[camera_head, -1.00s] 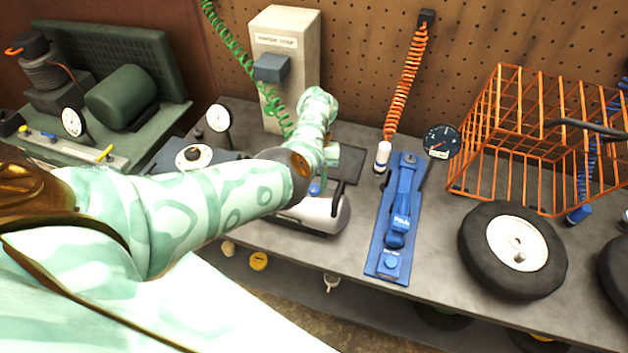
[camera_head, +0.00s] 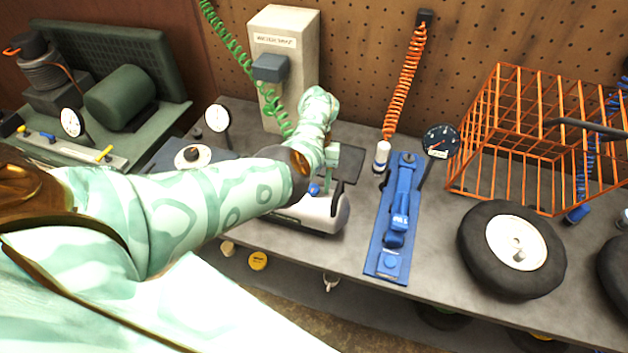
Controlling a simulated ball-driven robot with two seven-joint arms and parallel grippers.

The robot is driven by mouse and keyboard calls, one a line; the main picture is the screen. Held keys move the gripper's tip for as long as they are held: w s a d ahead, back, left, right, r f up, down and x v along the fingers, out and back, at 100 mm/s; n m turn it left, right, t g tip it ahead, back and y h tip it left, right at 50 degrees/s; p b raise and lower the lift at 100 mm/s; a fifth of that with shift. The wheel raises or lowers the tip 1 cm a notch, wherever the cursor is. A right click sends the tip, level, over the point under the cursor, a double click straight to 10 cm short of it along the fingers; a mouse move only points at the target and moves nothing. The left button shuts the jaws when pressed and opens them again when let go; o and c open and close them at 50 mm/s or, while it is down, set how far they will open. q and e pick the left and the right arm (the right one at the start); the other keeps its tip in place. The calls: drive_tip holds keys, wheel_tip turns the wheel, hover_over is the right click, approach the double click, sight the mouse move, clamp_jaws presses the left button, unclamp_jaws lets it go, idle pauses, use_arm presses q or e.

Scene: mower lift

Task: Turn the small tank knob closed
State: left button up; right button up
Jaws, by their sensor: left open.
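The small tank (camera_head: 328,214) is a pale grey cylinder lying on the bench, partly hidden behind my left forearm. A small blue knob (camera_head: 314,189) shows on top of it, just beside my wrist. My left gripper (camera_head: 335,178) is open over the tank, with dark jaw parts to the right of the knob. The wrist hides part of the jaws, and I see nothing held between them. I cannot tell whether a finger touches the knob. My right gripper is not in view.
A blue stand (camera_head: 397,222) and a dark gauge (camera_head: 441,141) are right of the tank. A wheel (camera_head: 511,250) and an orange wire cage (camera_head: 478,131) are farther right. A grey post (camera_head: 292,78) rises behind my wrist. Bench room is narrow between tank and blue stand.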

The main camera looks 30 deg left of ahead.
use_arm(q)
drive_tip(key=v, duration=1.6)
drive_tip(key=shift+p, duration=0.45)
drive_tip(key=shift+r, duration=0.15)
